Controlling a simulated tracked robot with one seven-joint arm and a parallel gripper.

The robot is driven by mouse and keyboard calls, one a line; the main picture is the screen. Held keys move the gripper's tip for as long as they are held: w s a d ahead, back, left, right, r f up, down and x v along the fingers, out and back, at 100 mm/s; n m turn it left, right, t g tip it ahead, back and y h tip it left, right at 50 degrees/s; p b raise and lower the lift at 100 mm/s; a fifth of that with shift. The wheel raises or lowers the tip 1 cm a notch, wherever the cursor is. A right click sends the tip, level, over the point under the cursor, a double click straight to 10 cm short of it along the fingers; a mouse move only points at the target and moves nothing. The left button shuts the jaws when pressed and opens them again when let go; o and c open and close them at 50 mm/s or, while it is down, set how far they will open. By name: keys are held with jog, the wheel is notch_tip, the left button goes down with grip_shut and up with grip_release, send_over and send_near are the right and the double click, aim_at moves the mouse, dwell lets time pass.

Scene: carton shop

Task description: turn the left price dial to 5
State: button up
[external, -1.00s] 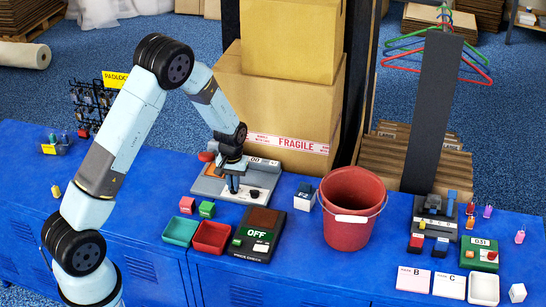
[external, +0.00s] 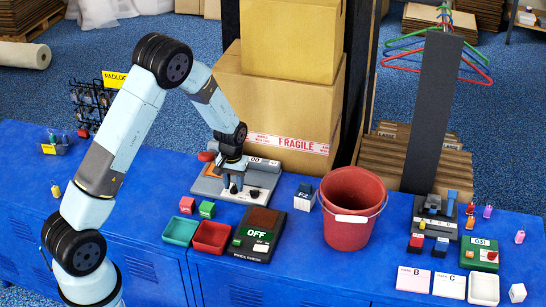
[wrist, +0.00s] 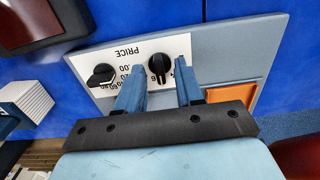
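The grey price panel (external: 207,186) lies on the blue bench in front of the cartons. In the wrist view its label is upside down, and it carries two black dials. The left price dial (wrist: 159,65) is on the right in that view, its pointer roughly along the fingers. The other dial (wrist: 102,75) is beside it, turned sideways. My gripper (wrist: 159,68) points down at the panel, with one finger on each side of the left dial. The fingers are open, with a gap showing to the dial. Part of the number scale is hidden by the fingers.
The panel has an orange recess (wrist: 232,96) and a red knob (external: 207,156) at its left end. The OFF price-check box (external: 258,234) stands in front. Red (external: 211,237) and teal (external: 181,231) trays are nearby. A FRAGILE carton (external: 275,105) rises close behind; a red bucket (external: 348,240) stands right.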

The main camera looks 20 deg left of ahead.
aim_at(234, 186)
notch_tip(234, 186, up, 14)
jog(key=shift+f, duration=0.2)
dwell(0.5)
dwell(0.4)
